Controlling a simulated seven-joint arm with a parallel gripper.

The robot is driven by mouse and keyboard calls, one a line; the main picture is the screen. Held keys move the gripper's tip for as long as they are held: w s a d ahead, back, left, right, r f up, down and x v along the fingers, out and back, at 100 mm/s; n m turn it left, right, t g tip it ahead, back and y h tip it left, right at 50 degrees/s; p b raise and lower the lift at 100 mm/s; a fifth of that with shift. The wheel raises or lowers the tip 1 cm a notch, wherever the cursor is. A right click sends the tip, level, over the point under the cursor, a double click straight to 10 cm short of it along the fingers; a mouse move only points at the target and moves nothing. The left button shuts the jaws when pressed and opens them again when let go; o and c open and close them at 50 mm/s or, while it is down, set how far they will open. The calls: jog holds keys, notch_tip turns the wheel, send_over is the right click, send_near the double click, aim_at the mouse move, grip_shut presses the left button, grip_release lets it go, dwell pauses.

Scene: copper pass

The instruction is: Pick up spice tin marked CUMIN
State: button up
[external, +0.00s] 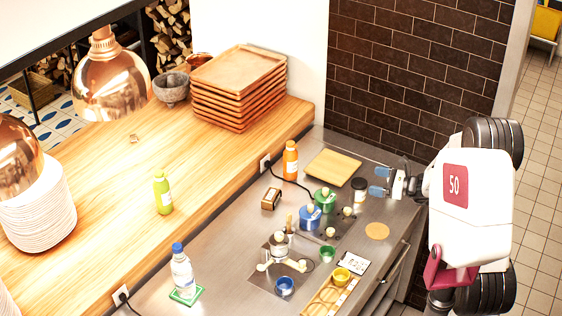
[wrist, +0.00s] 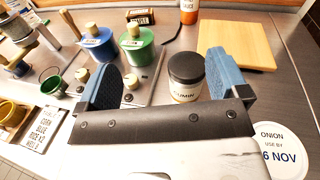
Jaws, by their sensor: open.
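The spice tin marked CUMIN (wrist: 186,84) is a small jar with a black lid and a pale label. In the wrist view it stands upright, between the two blue finger pads in the picture and nearer the right one. My gripper (wrist: 163,66) is open and empty. In the external view the tin (external: 359,189) stands on the steel counter just left of my gripper (external: 377,181), by the fingertips. I cannot tell how far the pads reach around it. The lower part of the tin is partly hidden by my gripper body in the wrist view.
A wooden board (external: 332,168) lies behind the tin. An orange bottle (external: 290,161), a green pot (external: 325,200) and a blue pot (external: 310,217) stand to the left. A round ONION label (wrist: 277,152) lies right of my gripper in the wrist view.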

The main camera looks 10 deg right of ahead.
jog(key=shift+w+d+f+m+t, duration=0.4)
jog(key=shift+w+d+m+t, duration=0.1)
jog(key=shift+w, duration=0.15)
jog(key=shift+w+d+f+m+t, duration=0.35)
jog(key=shift+w+d+m+t, duration=0.15)
jog(key=shift+w, duration=0.1)
send_near(358, 191)
jog(key=w, duration=0.1)
jog(key=w+f, duration=0.1)
jog(key=w, duration=0.2)
jog(key=shift+w+a+f, duration=0.1)
jog(key=shift+a+f, duration=0.25)
jog(key=shift+a, duration=0.05)
jog(key=shift+w+a+f, duration=0.1)
jog(key=shift+a+f, duration=0.1)
jog(key=shift+f, duration=0.05)
jog(key=shift+x, duration=1.05)
jog(key=shift+w+a, duration=0.1)
jog(key=shift+x, duration=2.35)
